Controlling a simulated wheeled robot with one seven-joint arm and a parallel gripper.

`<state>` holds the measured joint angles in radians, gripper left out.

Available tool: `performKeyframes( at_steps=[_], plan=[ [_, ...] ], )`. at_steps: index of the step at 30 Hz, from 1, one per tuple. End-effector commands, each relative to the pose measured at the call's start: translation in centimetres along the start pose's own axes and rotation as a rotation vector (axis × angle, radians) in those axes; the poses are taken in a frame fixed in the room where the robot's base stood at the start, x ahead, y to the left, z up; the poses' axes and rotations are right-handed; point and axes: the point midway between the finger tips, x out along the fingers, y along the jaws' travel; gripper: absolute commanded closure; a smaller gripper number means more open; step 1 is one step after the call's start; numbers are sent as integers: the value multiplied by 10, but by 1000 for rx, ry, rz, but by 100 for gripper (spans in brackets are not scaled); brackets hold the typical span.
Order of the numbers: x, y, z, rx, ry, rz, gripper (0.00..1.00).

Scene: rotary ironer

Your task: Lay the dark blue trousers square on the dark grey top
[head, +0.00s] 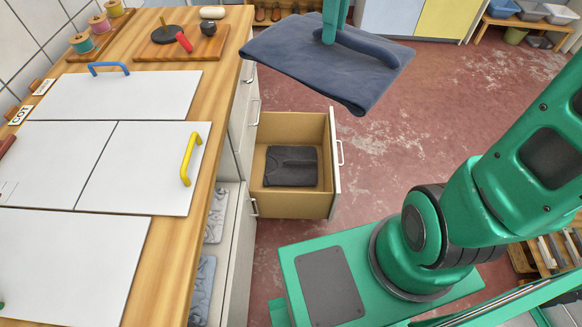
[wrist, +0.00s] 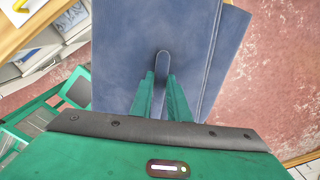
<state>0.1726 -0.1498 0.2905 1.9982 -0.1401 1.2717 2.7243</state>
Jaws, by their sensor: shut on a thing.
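The folded dark blue trousers (head: 310,62) hang in the air at the top of the head view, above the floor and beyond the open drawer. They are slightly tilted. My gripper (head: 329,38) is shut on a raised fold near their middle. In the wrist view my gripper (wrist: 161,85) pinches that fold, and the trousers (wrist: 120,50) spread out below the fingers. The dark grey top (head: 291,166) lies folded on the floor of the open drawer, nearer to me than the trousers. I cannot see it in the wrist view.
The wooden drawer (head: 327,207) is pulled out from the counter, its front (head: 336,165) to the right. White panels (head: 140,95) with blue and yellow handles lie on the counter (head: 185,240). Folded cloths (head: 203,285) sit on shelves under it. Red floor (head: 460,110) is clear to the right.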

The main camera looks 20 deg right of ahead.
Motion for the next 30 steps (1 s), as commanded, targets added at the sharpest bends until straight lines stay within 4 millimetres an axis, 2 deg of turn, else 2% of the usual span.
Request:
performKeyframes(
  at_steps=[10, 14, 20, 30],
  plan=[
    [0, 0, 1, -4, -1, -1, 100],
    [6, -4, 4, -45, 0, 1, 100],
    [30, -18, 17, -233, 2, 3, 100],
    [91, -50, 42, -679, 1, 3, 100]
  ],
)
